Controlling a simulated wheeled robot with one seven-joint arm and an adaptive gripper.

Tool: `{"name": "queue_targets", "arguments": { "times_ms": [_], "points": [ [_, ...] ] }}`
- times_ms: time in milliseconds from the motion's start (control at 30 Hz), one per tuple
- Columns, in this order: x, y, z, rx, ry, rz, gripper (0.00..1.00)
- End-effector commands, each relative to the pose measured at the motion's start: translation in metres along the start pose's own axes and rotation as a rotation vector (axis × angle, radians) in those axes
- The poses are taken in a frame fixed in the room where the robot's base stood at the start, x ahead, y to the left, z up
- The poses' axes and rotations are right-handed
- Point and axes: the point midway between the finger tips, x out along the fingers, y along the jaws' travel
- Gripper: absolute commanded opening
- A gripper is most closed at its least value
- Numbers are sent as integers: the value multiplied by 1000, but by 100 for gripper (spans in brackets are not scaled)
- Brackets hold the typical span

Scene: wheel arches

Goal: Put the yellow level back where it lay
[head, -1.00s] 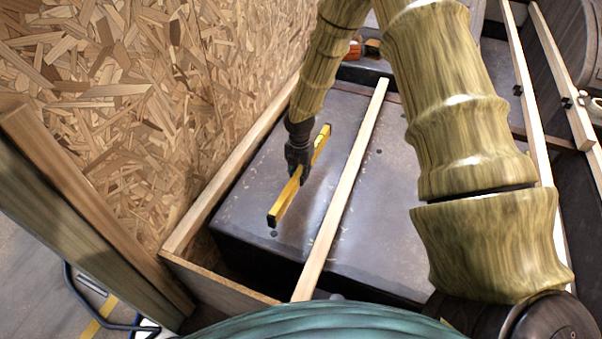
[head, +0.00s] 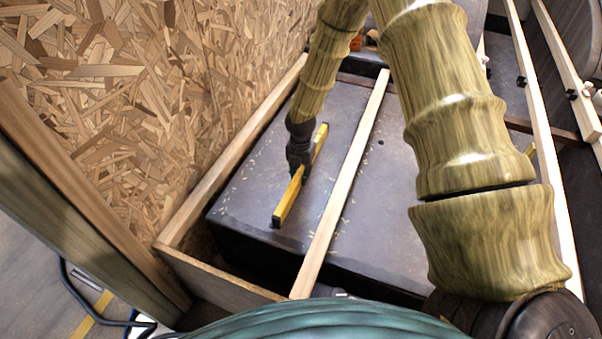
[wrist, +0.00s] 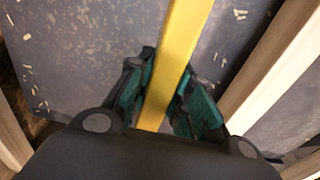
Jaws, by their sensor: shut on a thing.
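The yellow level (head: 287,202) is a long bar with dark ends, over the dark grey surface (head: 250,205) left of a pale wooden batten (head: 343,185). My gripper (head: 299,165) is shut on the level near its middle. In the wrist view the level (wrist: 181,40) runs between the green finger pads of my gripper (wrist: 168,95). I cannot tell whether the level touches the surface or hangs just above it. Its far part shows beyond my gripper in the head view.
A chipboard wall (head: 150,90) and a wooden rail (head: 235,150) bound the surface on the left. A wooden board (head: 215,280) crosses in front. Wood chips lie scattered on the surface. More battens (head: 525,80) stand at the right. Bare surface lies right of the middle batten.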

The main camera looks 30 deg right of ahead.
Motion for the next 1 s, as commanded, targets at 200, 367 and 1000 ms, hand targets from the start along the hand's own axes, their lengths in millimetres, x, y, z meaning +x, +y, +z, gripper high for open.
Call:
{"name": "queue_targets", "arguments": {
  "times_ms": [200,367,1000],
  "points": [
    [20,0,0,-1,-1,0,0],
    [32,0,0,0,-1,0,0],
    [48,0,0,0,0,0,0]
  ]
}}
